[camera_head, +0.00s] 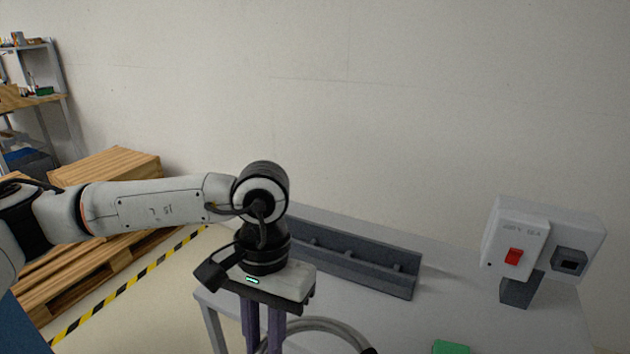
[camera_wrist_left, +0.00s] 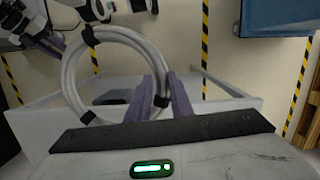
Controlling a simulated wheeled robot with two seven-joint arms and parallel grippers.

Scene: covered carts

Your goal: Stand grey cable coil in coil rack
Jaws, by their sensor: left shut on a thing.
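The grey cable coil (camera_wrist_left: 70,78) is a light grey ring with black ties. My left gripper (camera_wrist_left: 161,92) is shut on its edge with the purple fingers, and the ring stands out to one side in the left wrist view. In the head view the left gripper (camera_head: 263,340) points down at the table's near side, and only the top arc of the coil (camera_head: 330,324) shows. The coil rack (camera_head: 365,266) is a long dark grey trough with dividers, behind the gripper; its left part is hidden by my arm. A purple finger, apparently of my right gripper, shows at the wrist view's upper left.
The rack stands on a pale grey table (camera_head: 455,290). A white box with a red switch (camera_head: 513,256) stands at the right on a dark post. A green item (camera_head: 450,347) lies at the front edge of view. Wooden pallets (camera_head: 110,165) and striped floor tape lie at the left.

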